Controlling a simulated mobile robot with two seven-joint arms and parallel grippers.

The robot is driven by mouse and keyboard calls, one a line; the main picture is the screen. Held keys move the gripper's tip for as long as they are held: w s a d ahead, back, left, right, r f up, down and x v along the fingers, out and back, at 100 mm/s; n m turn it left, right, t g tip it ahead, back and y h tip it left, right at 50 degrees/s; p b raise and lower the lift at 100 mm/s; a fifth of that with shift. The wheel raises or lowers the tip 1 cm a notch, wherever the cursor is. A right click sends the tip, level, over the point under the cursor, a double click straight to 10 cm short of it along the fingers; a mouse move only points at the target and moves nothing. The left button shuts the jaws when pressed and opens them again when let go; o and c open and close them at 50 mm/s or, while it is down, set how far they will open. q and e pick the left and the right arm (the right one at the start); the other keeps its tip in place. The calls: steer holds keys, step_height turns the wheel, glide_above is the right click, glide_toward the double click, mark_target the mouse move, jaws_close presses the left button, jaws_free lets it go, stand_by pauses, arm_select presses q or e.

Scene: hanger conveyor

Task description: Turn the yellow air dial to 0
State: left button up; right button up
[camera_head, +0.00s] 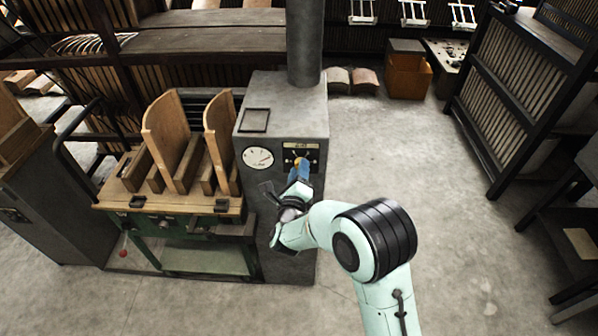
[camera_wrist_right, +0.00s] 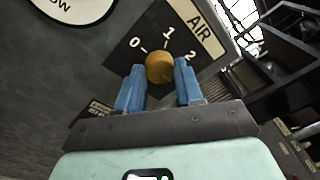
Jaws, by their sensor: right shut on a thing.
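The yellow air dial (camera_wrist_right: 160,66) sits on a black plate (camera_wrist_right: 120,58) marked AIR, with 0, 1 and 2 around it. In the head view the dial (camera_head: 300,161) shows small on the front of a grey cabinet (camera_head: 290,105). My right gripper (camera_wrist_right: 160,80) has its two blue fingers on either side of the dial, shut on it; the head view shows the blue fingers (camera_head: 299,172) at the plate. The fingers hide the lower part of the dial, and I cannot tell where it points. My left gripper is not in view.
A round white gauge (camera_head: 258,158) is left of the dial plate. A wooden-topped bench with upright boards (camera_head: 170,140) stands left of the cabinet. A slatted black rack (camera_head: 520,100) stands at the right. The floor between is open.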

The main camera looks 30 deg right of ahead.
arm_select(q)
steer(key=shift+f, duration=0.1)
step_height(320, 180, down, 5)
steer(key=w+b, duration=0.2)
steer(key=b, duration=0.4)
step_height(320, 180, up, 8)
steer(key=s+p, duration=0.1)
steer(key=p, duration=0.7)
arm_select(e)
steer(key=m+y, duration=0.1)
steer(key=m, duration=1)
steer(key=m+t+y, duration=0.1)
steer(key=m, duration=1)
steer(key=m+y, duration=0.1)
steer(key=m, duration=1.1)
steer(key=shift+s+d+f+t, duration=0.1)
steer(key=shift+s+d+t, duration=0.1)
steer(key=shift+d+t, duration=0.15)
arm_select(q)
steer(key=shift+p, duration=0.3)
